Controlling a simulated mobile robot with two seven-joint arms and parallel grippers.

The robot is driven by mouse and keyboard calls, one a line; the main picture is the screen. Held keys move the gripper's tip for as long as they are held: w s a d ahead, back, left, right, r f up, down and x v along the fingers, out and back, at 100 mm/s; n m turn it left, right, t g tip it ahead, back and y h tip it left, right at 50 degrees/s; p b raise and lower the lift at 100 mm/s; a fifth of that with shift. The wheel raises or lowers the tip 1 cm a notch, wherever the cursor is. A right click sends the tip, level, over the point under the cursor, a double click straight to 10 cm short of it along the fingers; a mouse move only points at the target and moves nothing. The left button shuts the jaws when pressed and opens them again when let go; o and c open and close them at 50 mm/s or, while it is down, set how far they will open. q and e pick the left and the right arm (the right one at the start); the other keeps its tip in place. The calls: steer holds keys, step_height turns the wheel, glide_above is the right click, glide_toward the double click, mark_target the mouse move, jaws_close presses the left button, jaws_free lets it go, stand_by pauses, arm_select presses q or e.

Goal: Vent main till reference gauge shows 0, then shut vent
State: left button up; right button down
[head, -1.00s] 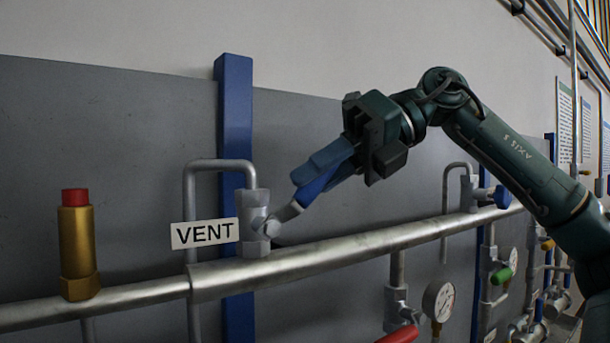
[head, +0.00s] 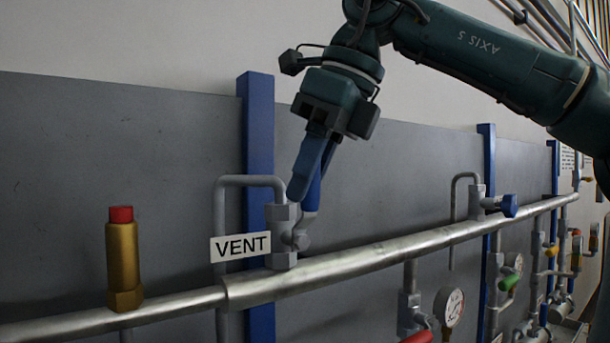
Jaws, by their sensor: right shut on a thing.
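The vent valve (head: 284,235) stands on the silver main pipe, beside a white VENT label (head: 240,246). Its lever has a blue grip (head: 313,194) and points nearly straight up from the valve body. My right gripper (head: 303,180) reaches down from above and is shut on this grip, hiding much of it. A round white gauge (head: 448,307) hangs below the main pipe (head: 400,253), and a second gauge (head: 513,263) is farther right. I cannot tell which is the reference gauge, and their readings are too small to make out. My left gripper is out of view.
A brass fitting with a red cap (head: 123,258) stands on the pipe at left. A red handle (head: 418,337), a green handle (head: 508,282) and a blue knob (head: 509,206) are to the right. Blue posts (head: 259,130) and grey panels stand behind.

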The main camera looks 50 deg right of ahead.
steer(key=shift+a+r, duration=0.1)
stand_by(0.3)
steer(key=c, duration=1.3)
jaws_free()
steer(key=shift+o, duration=0.2)
steer(key=a+v, duration=0.1)
steer(key=v, duration=0.6)
steer(key=shift+d+r, duration=0.2)
steer(key=shift+d, duration=0.15)
steer(key=shift+s, duration=0.1)
